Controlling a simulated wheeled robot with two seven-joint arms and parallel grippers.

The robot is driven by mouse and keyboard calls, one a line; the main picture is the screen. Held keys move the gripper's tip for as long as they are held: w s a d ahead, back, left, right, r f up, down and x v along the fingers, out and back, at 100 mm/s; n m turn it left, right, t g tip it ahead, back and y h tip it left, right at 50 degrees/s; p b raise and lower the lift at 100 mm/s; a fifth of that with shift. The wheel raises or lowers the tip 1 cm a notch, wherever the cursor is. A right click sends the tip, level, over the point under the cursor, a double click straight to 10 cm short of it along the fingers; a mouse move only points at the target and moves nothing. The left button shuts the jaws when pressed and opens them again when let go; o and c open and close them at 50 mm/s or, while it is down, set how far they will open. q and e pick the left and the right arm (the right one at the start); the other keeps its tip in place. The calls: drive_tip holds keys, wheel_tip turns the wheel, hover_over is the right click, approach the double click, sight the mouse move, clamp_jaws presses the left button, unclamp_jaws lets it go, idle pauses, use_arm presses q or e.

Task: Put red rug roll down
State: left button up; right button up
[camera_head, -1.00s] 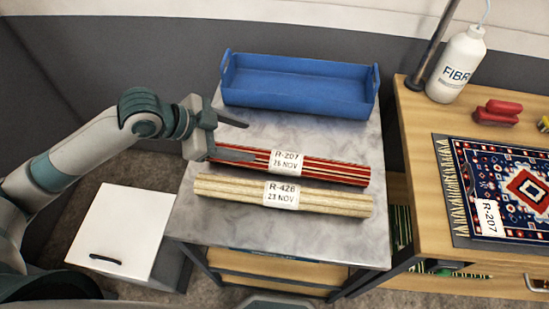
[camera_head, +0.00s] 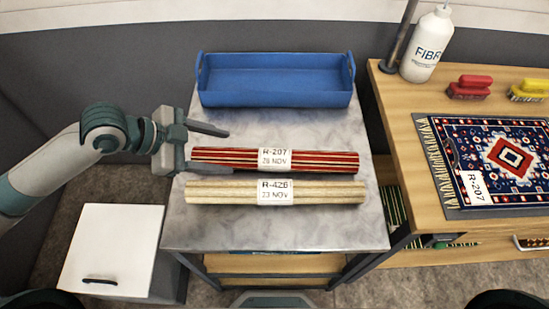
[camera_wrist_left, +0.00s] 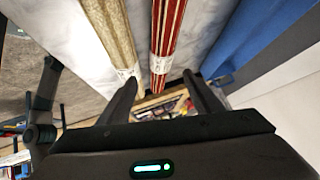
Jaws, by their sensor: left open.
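The red striped rug roll (camera_head: 320,161) lies flat on the grey metal table, with a white R-207 tag around its middle. My left gripper (camera_head: 229,151) is open at its left end, one finger on the far side and one along the near side. The left wrist view shows the red roll (camera_wrist_left: 168,30) running between the two spread fingers (camera_wrist_left: 160,98); I cannot tell whether they touch it. A beige roll (camera_head: 225,192) tagged R-426 lies parallel just in front of it. My right gripper is out of view.
A blue tray (camera_head: 275,99) stands at the back of the grey table (camera_head: 290,232). A wooden bench (camera_head: 400,108) at right holds a patterned rug (camera_head: 455,150), a white bottle (camera_head: 425,45) and brushes (camera_head: 469,88). A white-lidded box (camera_head: 110,245) stands at lower left. The table front is clear.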

use_arm(q)
drive_tip(key=p, duration=0.2)
approach(268, 158)
drive_tip(key=f, duration=0.1)
drive_tip(key=x, duration=0.4)
drive_tip(key=shift+d+p, duration=0.25)
drive_tip(key=shift+p, duration=0.05)
drive_tip(key=shift+w+d+f, duration=0.15)
drive_tip(key=shift+d+f, duration=0.05)
drive_tip(key=shift+f, duration=0.15)
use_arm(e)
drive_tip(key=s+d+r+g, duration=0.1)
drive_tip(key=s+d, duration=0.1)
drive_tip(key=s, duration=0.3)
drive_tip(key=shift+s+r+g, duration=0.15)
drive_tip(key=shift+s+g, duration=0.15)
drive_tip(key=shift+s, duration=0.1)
use_arm(q)
drive_tip(key=shift+w+d+f+p, duration=0.2)
drive_tip(key=shift+d+f+p, duration=0.05)
drive_tip(key=shift+d+p, duration=0.25)
drive_tip(key=p+x, duration=0.1)
drive_tip(key=x, duration=0.2)
drive_tip(key=shift+w+d+f, duration=0.2)
drive_tip(key=shift+d+f, duration=0.1)
drive_tip(key=shift+f, duration=0.1)
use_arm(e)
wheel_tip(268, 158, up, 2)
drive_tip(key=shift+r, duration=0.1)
